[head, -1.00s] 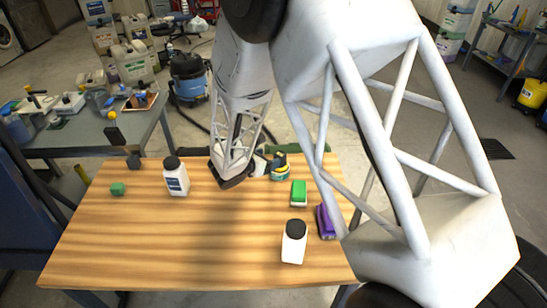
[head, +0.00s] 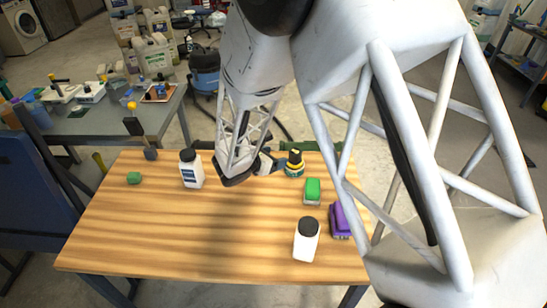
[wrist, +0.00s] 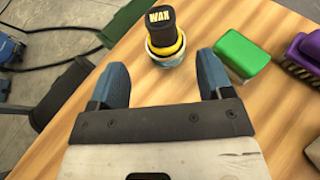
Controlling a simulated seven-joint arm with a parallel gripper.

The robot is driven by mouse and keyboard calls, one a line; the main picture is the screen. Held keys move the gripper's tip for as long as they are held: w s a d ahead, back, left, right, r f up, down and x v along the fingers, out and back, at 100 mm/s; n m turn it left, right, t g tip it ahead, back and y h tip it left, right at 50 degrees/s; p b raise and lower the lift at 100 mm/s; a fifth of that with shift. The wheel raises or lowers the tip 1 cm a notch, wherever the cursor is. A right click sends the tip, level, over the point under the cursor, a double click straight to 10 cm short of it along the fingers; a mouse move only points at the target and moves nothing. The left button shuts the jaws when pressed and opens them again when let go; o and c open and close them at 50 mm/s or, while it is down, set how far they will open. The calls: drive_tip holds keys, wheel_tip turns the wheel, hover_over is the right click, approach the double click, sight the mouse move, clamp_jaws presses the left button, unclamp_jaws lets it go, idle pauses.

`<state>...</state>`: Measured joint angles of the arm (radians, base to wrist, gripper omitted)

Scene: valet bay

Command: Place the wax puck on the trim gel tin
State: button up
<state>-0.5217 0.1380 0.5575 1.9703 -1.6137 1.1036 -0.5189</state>
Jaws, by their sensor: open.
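The wax puck (head: 295,157), a black block lettered WAX over a yellow band, is upright on top of the teal trim gel tin (head: 294,172) near the back edge of the wooden bench. In the wrist view the puck (wrist: 161,22) sits on the tin (wrist: 167,59), of which only the rim and side show below it. My gripper (head: 276,165) is just left of the tin in the head view. In the wrist view my gripper (wrist: 162,68) has its two blue fingers spread wide, with nothing between them; the tin stands just beyond the fingertips.
A green brush (head: 312,190) and a purple brush (head: 342,220) lie to the right. A white bottle (head: 306,240) stands at the front, another bottle (head: 192,168) at the back left. A small green block (head: 134,178) is at far left. The bench (head: 200,235) is clear at front left.

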idle(0.3)
drive_tip(key=s+d+r+m+g+y, duration=0.1)
drive_tip(key=s+d+r+m+g, duration=0.6)
drive_tip(key=s+d+r+m, duration=0.8)
drive_tip(key=s+d+r+m+y, duration=0.2)
drive_tip(key=s+r+m+y, duration=0.2)
drive_tip(key=s, duration=0.7)
drive_tip(key=s+d+r+m+y, duration=0.3)
drive_tip(key=s+r+m, duration=0.3)
drive_tip(key=s+m, duration=0.2)
drive_tip(key=s+y, duration=0.1)
drive_tip(key=s, duration=0.1)
drive_tip(key=shift+s+r+y, duration=0.15)
drive_tip(key=shift+s+y, duration=0.15)
drive_tip(key=shift+s, duration=0.05)
